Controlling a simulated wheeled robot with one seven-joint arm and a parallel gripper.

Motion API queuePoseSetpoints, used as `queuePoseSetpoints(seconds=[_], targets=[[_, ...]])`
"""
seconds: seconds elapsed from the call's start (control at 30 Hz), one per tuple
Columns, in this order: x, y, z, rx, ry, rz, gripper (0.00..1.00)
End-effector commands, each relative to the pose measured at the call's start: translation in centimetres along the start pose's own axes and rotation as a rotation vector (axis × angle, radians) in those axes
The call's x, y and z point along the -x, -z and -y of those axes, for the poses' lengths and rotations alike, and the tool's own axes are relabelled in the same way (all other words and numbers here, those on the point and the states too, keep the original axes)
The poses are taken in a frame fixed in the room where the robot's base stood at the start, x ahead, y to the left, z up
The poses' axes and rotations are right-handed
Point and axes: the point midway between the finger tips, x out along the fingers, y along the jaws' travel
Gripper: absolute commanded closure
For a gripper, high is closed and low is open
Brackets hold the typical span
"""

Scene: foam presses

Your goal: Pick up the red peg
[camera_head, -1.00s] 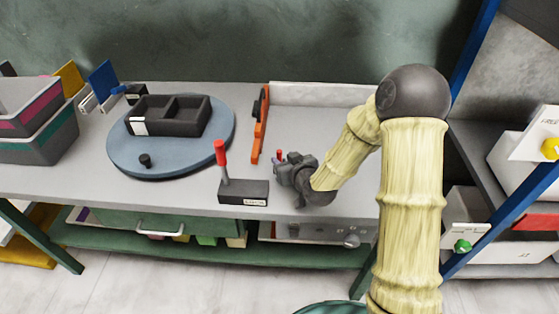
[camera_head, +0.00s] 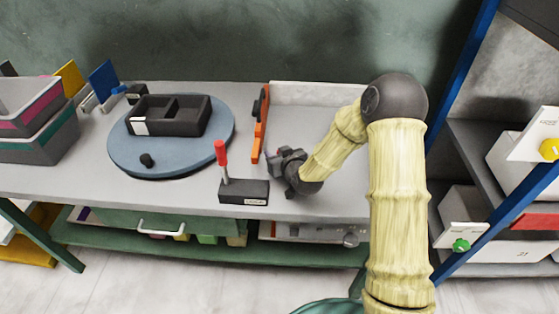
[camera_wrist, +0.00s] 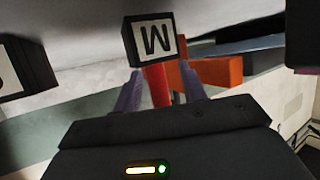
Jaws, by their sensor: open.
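In the wrist view, the red peg (camera_wrist: 157,86) shows between the two purple-grey fingers of my gripper (camera_wrist: 160,72). The fingers stand apart, one on each side of it, and I cannot tell whether either touches it. Its far end is hidden behind or meets a dark block with a white letter plate (camera_wrist: 152,40); I cannot tell which. In the head view, my gripper (camera_head: 276,158) is low over the table, just right of the orange upright bar (camera_head: 260,128).
A dark box (camera_head: 243,191) with a red-topped lever (camera_head: 221,153) stands left of my gripper. Further left, a blue round plate (camera_head: 170,163) carries a dark divided tray (camera_head: 168,117). Grey bins (camera_head: 40,148) stand at the far left. A pale tray area (camera_head: 330,95) lies behind my arm.

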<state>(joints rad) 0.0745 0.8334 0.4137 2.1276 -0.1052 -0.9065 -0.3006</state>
Motion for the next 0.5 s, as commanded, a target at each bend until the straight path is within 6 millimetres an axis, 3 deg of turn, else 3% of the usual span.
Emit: queuePoseSetpoints(seconds=[0.1,0.3,0.5], targets=[[0.01,0.01,0.00,0.000,0.000,0.000,0.62],[0.02,0.01,0.00,0.000,0.000,0.000,1.00],[0.02,0.02,0.00,0.000,0.000,0.000,1.00]])
